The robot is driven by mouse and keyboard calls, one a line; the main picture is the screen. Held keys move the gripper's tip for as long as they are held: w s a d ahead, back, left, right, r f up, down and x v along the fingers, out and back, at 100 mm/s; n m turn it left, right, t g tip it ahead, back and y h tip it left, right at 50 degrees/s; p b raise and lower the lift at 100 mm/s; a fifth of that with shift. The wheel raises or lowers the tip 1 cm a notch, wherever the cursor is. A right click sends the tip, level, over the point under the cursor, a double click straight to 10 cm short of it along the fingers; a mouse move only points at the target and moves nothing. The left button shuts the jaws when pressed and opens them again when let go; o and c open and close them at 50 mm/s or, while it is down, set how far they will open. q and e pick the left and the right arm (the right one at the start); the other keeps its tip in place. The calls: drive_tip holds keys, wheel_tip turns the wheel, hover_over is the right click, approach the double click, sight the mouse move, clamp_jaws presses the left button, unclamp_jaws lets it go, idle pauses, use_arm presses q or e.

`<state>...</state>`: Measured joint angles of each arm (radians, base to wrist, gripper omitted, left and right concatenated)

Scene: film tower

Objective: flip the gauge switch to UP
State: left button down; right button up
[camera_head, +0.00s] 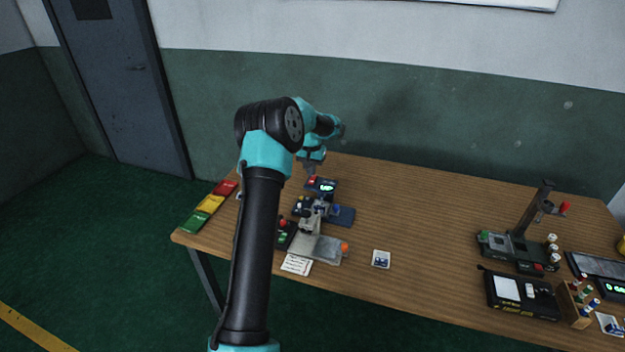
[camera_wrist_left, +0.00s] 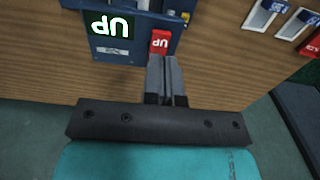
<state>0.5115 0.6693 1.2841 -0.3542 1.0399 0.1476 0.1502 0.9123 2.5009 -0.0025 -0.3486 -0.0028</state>
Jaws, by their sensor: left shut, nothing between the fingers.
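The gauge (camera_head: 325,187) is a small dark blue box with a lit display at the back left of the table. In the left wrist view the gauge (camera_wrist_left: 125,48) shows a bright display with large white letters that seem to read UP, turned over. Beside the display is a red switch piece (camera_wrist_left: 160,42) with white letters, also seeming to read UP. My left gripper (camera_head: 311,170) points down over the gauge. In the wrist view its shut, empty fingers (camera_wrist_left: 164,62) reach to the lower edge of the red piece; I cannot tell whether they touch it. My right gripper is out of view.
A grey metal device (camera_head: 319,248) with an orange knob stands in front of the gauge. Red, yellow and green cards (camera_head: 209,204) lie at the left edge. A stand (camera_head: 518,245) and black case (camera_head: 522,295) are at right. The table's middle is mostly clear.

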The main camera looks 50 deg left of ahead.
sight(312, 181)
use_arm(q)
drive_tip(key=shift+r, duration=1.75)
drive_tip(key=shift+d, duration=0.1)
